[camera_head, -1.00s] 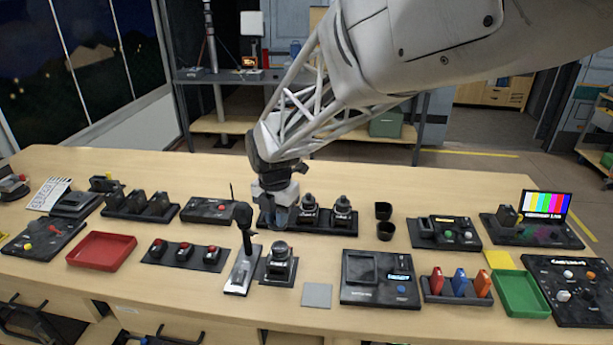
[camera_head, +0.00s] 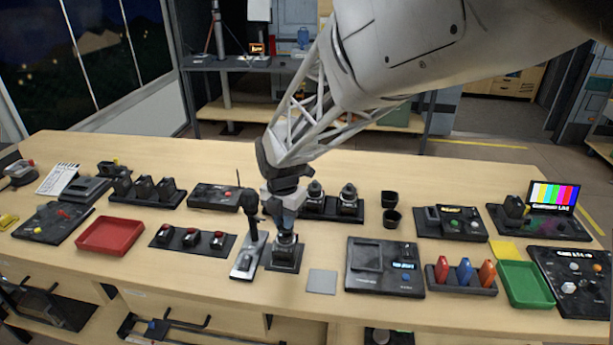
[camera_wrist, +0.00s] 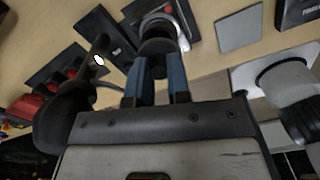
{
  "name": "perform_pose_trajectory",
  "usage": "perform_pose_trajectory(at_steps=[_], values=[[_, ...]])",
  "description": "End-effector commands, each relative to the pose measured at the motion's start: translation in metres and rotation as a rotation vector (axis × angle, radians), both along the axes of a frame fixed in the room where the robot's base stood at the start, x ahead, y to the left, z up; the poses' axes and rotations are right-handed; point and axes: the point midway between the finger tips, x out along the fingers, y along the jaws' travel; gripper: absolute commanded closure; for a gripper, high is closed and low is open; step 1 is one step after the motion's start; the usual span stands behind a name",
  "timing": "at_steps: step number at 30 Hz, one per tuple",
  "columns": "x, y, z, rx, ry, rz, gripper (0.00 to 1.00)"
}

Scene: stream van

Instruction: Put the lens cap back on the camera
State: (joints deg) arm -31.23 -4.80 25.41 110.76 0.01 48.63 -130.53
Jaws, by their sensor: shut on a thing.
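My gripper (camera_head: 285,228) points down over a camera-like device (camera_head: 285,255) on a dark base plate, left of the table's middle. In the wrist view, my gripper's blue fingers (camera_wrist: 160,82) are shut on a dark round piece (camera_wrist: 157,48), which may be the lens cap. It sits directly over the device's pale round body (camera_wrist: 168,12), which shows a red dot. I cannot tell whether the piece is seated or just above it. The fingers hide much of the device in the head view.
A dark upright handle (camera_head: 250,222) on a pale base stands close on the left. A rack with two knobbed, lens-like items (camera_head: 348,200) is behind. A grey square pad (camera_head: 321,281) and a dark console (camera_head: 386,268) are to the right. A red tray (camera_head: 111,235) lies left.

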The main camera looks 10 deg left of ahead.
Motion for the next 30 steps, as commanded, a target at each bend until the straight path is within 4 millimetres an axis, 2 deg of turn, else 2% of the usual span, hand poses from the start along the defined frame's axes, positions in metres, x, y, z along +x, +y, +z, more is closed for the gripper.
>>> perform_pose_trajectory(at_steps=[10, 30], values=[[0.000, 0.000, -0.015, -0.001, 0.001, 0.000, 1.00], [0.000, 0.000, -0.016, 0.000, 0.000, 0.000, 1.00]])
